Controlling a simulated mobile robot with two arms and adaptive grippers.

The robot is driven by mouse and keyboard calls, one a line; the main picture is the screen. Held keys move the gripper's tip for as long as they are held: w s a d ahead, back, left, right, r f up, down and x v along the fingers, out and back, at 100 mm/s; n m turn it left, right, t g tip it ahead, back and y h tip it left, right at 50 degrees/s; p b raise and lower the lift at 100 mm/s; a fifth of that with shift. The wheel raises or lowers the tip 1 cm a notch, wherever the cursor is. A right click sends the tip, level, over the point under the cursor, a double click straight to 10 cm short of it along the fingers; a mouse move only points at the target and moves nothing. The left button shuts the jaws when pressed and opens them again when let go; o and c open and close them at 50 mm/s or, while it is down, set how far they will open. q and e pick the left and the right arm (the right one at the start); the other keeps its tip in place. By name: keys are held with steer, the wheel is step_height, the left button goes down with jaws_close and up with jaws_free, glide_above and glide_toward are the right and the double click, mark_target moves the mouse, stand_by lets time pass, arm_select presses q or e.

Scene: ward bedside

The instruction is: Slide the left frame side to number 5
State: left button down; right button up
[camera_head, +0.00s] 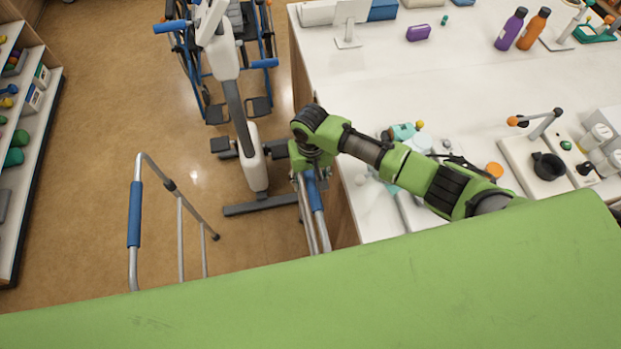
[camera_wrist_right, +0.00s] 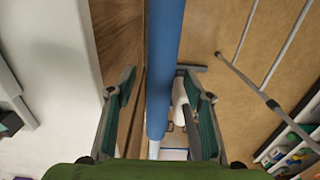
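A walking frame shows in the head view. One side, a silver tube with a blue grip (camera_head: 134,214), stands on the floor at the left. The other side, with its own blue grip (camera_head: 316,194), stands beside the counter. My right gripper (camera_head: 310,165) is over that second side and partly covers it. In the right wrist view the blue grip (camera_wrist_right: 165,60) runs between the two spread fingers of this gripper (camera_wrist_right: 158,85), with a gap on each side. No number marks can be read. My left gripper is out of view.
The white counter (camera_head: 400,50) with bottles (camera_head: 510,29) and devices lies right of the frame. A wheelchair (camera_head: 240,50) and a white-and-grey stand (camera_head: 250,155) are behind it. Shelves (camera_head: 30,120) stand at the far left. Brown floor (camera_head: 90,120) between is clear.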

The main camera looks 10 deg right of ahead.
steer(key=shift+r, duration=3.45)
steer(key=shift+s, duration=0.1)
